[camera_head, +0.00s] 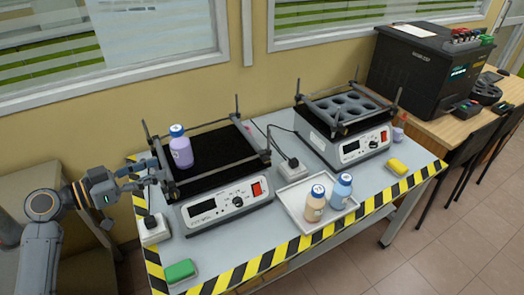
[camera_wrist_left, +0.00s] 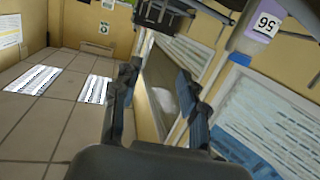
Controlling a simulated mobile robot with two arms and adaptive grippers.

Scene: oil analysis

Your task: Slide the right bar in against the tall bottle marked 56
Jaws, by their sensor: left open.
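The tall purple bottle (camera_head: 181,152) with a blue cap stands upright on the black platform of the left shaker (camera_head: 227,200), close to its left bar (camera_head: 160,165). Its label reads 56 in the left wrist view (camera_wrist_left: 264,22), at the top right. The right bar (camera_head: 254,141) lies along the platform's right side, well apart from the bottle. My left gripper (camera_head: 145,172) is beside the left bar, outside the platform; I cannot tell whether it touches the bar. It is open and empty in the left wrist view (camera_wrist_left: 158,88). My right gripper is out of view.
A white tray (camera_head: 290,203) holds an orange bottle (camera_head: 314,208) and a blue bottle (camera_head: 342,192). A second shaker (camera_head: 345,145) stands at the right.

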